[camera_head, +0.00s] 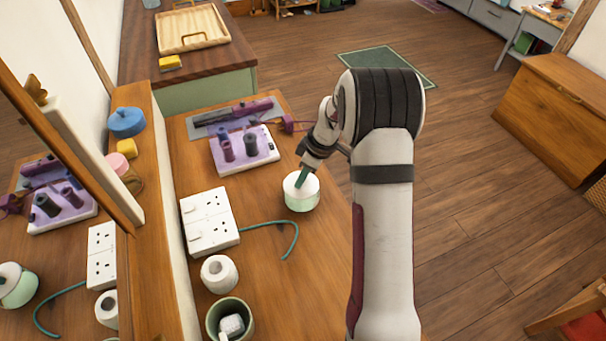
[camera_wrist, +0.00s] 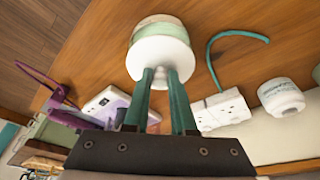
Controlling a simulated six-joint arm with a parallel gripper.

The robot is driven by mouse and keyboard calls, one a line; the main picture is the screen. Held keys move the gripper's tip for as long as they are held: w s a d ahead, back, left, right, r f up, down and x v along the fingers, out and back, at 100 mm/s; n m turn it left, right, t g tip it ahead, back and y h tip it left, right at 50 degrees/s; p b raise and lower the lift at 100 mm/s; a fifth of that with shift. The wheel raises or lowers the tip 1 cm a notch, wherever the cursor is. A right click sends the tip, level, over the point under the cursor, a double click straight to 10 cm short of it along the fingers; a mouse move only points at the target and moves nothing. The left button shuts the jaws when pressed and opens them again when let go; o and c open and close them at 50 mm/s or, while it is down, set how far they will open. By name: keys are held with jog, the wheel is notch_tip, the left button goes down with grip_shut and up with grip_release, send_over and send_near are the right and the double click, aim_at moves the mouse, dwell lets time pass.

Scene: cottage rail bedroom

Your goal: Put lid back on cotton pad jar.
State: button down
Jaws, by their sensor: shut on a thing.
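The cotton pad jar (camera_head: 302,204) is pale green and stands upright on the wooden dresser top, right of the hair-tool stand. Its white lid (camera_head: 291,187) is at the jar's mouth. In the wrist view the lid (camera_wrist: 160,55) is a white disc covering the opening, with the green jar (camera_wrist: 160,22) just beyond it. My gripper (camera_head: 302,178) reaches down from above, its green fingers shut on the small knob of the lid. In the wrist view my gripper (camera_wrist: 159,76) has the knob between its fingertips. I cannot tell whether the lid is fully seated.
A lilac stand (camera_head: 262,158) with dark tools is behind the jar. A white socket block (camera_head: 208,222) with a green cable (camera_head: 287,227) lies left and in front. A paper roll (camera_head: 219,273) and a green pot (camera_head: 214,316) stand nearer. A mirror is at the left.

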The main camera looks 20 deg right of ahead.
jog(key=c, duration=0.7)
grip_release()
jog(key=shift+o, duration=0.2)
jog(key=v, duration=1.5)
jog(key=shift+d+r, duration=0.15)
jog(key=shift+r, duration=0.25)
jog(key=shift+s, duration=0.1)
